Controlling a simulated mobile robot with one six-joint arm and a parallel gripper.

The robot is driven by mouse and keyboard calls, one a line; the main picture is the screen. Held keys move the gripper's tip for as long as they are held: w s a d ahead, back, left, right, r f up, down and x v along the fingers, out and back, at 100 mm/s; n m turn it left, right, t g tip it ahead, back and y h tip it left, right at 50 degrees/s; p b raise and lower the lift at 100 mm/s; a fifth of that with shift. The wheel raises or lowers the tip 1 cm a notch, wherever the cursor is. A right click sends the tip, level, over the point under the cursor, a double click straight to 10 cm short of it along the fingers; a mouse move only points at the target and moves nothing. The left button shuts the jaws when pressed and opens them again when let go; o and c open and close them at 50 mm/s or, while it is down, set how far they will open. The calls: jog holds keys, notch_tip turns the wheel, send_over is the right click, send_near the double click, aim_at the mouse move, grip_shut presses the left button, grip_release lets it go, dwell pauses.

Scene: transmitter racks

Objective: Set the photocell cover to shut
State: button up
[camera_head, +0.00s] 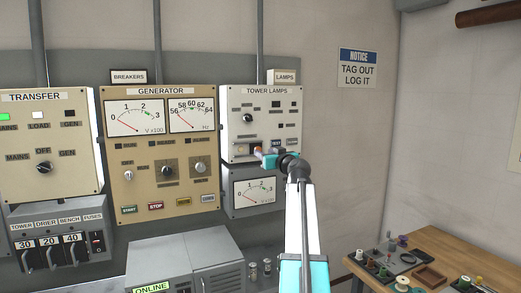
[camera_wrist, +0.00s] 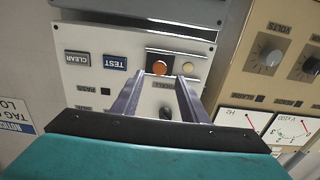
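The photocell fitting is a dark panel (camera_wrist: 175,56) on the lower part of the tower lamps panel, with a partly hidden label ending in "CELL". A round orange piece (camera_wrist: 160,67) shows at one end of it, and a paler brownish part (camera_wrist: 191,66) at the other. I cannot tell which part is the cover or how it is set. My gripper (camera_wrist: 159,78) is open, its two fingers apart, with the orange piece seen between the tips. Whether they touch it is unclear. In the head view my gripper (camera_head: 262,155) is at the panel and hides part of the fitting.
The wrist view is upside down. TEST (camera_wrist: 115,62) and CLEAR (camera_wrist: 77,58) buttons sit close beside the fitting, and a dark knob (camera_wrist: 167,114) lies beyond the fingers. The generator panel (camera_head: 120,185) is to the left. A workbench (camera_head: 440,250) with spools stands at lower right.

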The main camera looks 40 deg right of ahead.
aim_at(259, 149)
jog(key=shift+p+x, duration=0.75)
jog(key=shift+x, duration=1.9)
jog(key=shift+c, duration=0.4)
grip_shut()
